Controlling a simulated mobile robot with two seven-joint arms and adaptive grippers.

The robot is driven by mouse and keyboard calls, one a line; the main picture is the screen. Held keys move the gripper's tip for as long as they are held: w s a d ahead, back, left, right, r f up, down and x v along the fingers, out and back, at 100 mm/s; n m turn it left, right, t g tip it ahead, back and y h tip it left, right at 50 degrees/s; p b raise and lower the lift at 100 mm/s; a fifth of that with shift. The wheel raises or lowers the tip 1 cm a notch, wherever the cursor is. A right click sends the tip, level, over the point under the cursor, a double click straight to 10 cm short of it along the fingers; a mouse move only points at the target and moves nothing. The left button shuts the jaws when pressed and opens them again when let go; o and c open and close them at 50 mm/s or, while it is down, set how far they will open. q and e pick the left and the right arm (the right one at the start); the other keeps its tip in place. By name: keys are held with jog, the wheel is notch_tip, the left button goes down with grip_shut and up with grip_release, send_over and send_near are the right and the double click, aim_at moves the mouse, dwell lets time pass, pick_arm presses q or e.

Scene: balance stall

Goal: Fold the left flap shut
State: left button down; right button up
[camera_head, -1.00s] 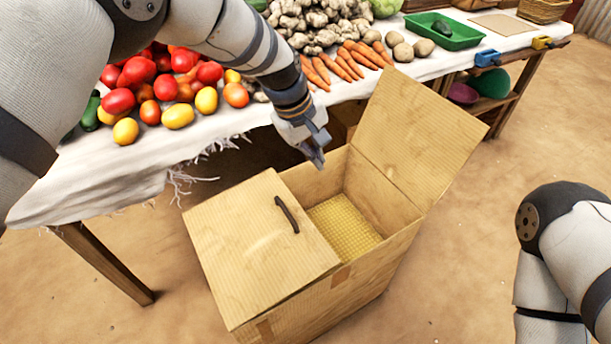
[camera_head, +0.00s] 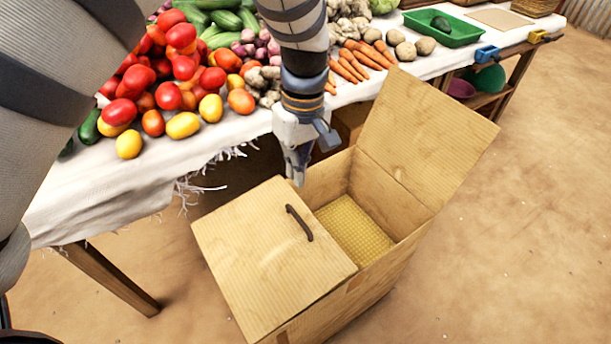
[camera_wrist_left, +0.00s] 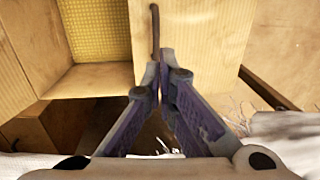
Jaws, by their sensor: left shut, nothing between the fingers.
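The cardboard box (camera_head: 385,277) stands on the floor before the stall. Its left flap (camera_head: 250,240) lies about flat over the box's left half, with a dark curved handle (camera_head: 300,223) near its inner edge. I cannot tell whether it rests fully on the rim. The right flap (camera_head: 428,135) stands up, tilted outward. My left gripper (camera_head: 296,172) is shut and empty, near the flap's far corner, fingers pointing down. In the left wrist view the shut fingertips (camera_wrist_left: 158,72) appear beside the left flap (camera_wrist_left: 205,45) and its handle (camera_wrist_left: 155,30). My right gripper is out of view.
The stall table with a white cloth (camera_head: 110,195) runs behind the box, carrying tomatoes (camera_head: 170,95), carrots (camera_head: 350,62) and a green tray (camera_head: 455,35). A wooden table leg (camera_head: 110,278) stands left of the box. The floor (camera_head: 510,230) at right is clear.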

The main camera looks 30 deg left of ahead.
pick_arm(q)
jog(key=b, duration=0.1)
send_over(301, 213)
jog(key=s, duration=0.3)
jog(key=f, duration=1.1)
jog(key=shift+s+d+f, duration=0.1)
jog(key=shift+s+d, duration=0.05)
jog(key=shift+d, duration=0.15)
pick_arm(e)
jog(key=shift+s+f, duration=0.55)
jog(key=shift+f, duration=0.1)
pick_arm(q)
jog(key=f, duration=0.2)
jog(key=f+b, duration=0.1)
jog(key=shift+w+d, duration=0.25)
jog(key=shift+w, duration=0.1)
jog(key=shift+w+f, duration=0.1)
jog(key=shift+w, duration=0.05)
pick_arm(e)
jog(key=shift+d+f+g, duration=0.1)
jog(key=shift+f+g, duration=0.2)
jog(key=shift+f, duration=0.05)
